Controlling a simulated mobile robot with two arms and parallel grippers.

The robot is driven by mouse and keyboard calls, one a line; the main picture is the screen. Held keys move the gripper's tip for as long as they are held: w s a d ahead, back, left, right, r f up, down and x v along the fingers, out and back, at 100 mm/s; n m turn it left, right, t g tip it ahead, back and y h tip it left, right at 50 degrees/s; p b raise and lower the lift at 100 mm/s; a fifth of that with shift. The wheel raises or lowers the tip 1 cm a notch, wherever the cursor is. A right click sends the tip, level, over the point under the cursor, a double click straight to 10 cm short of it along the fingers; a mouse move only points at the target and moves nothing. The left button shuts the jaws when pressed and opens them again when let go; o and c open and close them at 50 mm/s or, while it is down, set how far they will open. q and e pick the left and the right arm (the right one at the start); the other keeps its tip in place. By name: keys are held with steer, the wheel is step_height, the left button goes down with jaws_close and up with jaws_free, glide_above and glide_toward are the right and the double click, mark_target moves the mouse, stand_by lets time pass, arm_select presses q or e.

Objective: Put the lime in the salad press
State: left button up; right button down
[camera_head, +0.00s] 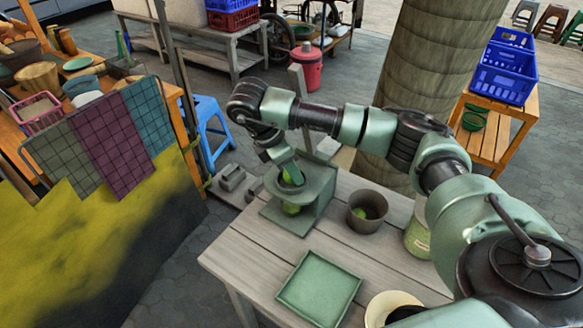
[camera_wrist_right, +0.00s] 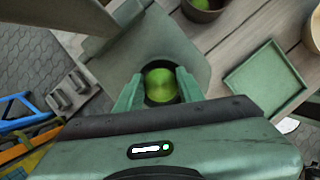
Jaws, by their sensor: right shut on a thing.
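My right gripper (camera_wrist_right: 157,92) is shut on a green lime (camera_wrist_right: 160,84), which sits between its two fingers in the right wrist view. In the head view the gripper (camera_head: 291,182) is at the salad press (camera_head: 318,188), a green-grey stand with a tall upright post on the wooden table. The held lime (camera_head: 291,176) is over the press's top plate there. A second green round thing (camera_head: 291,208) shows lower, inside the press. I cannot tell whether the held lime touches the press. My left gripper is not in view.
A dark pot (camera_head: 367,210) with a green thing inside stands right of the press. A square green tray (camera_head: 319,289) lies at the table's front, near a cream bowl (camera_head: 391,306) and a light green jar (camera_head: 418,238). A thick pillar (camera_head: 432,75) rises behind.

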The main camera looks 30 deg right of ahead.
steer(key=shift+a, duration=0.1)
steer(key=shift+f, duration=0.2)
steer(key=c, duration=0.9)
jaws_free()
steer(key=shift+r, duration=0.15)
steer(key=shift+r, duration=0.25)
steer(key=p+v, duration=0.1)
steer(key=v, duration=1)
steer(key=shift+a+r, duration=0.1)
steer(key=shift+r, duration=0.25)
